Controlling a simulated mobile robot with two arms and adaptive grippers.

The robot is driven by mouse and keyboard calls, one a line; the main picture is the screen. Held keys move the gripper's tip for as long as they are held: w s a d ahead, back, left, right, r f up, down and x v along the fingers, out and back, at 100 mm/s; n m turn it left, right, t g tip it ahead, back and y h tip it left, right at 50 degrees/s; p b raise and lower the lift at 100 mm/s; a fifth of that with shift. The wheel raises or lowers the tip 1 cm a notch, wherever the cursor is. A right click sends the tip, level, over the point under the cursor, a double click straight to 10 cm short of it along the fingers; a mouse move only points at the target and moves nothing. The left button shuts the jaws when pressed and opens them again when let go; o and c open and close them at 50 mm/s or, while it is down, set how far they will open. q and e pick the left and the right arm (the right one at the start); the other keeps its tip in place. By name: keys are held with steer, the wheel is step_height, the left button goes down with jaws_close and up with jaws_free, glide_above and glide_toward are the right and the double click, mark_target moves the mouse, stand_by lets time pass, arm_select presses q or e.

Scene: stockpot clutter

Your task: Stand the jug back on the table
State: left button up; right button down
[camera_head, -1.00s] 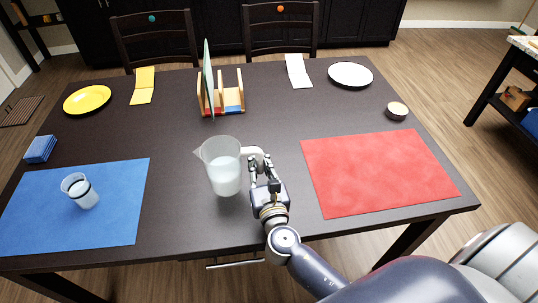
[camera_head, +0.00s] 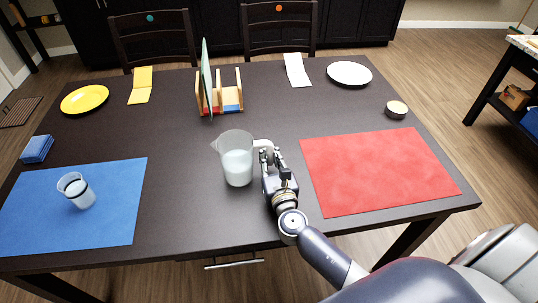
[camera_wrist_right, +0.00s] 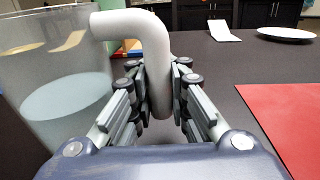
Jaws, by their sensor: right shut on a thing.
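The jug (camera_head: 237,160) is clear, partly filled with whitish water, and has a white handle. It is upright near the middle of the table (camera_head: 180,150), between the blue and red mats. I cannot tell whether its base touches the tabletop. My right gripper (camera_head: 268,158) is to the right of the jug and shut on its handle. In the right wrist view the fingers (camera_wrist_right: 160,95) close on the lower part of the handle (camera_wrist_right: 150,40), with the jug wall (camera_wrist_right: 50,60) at the left. My left gripper is not in view.
A glass (camera_head: 78,190) stands on the blue mat (camera_head: 110,220). The red mat (camera_head: 375,170) at the right is bare. A wooden rack (camera_head: 232,97) with a green board stands behind the jug. A small bowl (camera_head: 396,109) and white plate (camera_head: 349,74) are at the back right.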

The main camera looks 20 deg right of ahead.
steer(key=c, duration=1.5)
jaws_free()
steer(key=shift+f, duration=0.1)
steer(key=shift+s, duration=0.15)
steer(key=s, duration=0.3)
steer(key=s+a+b, duration=0.1)
steer(key=s, duration=0.2)
steer(key=s+a, duration=0.1)
steer(key=s, duration=0.3)
steer(key=shift+s+a, duration=0.2)
steer(key=shift+s, duration=0.6)
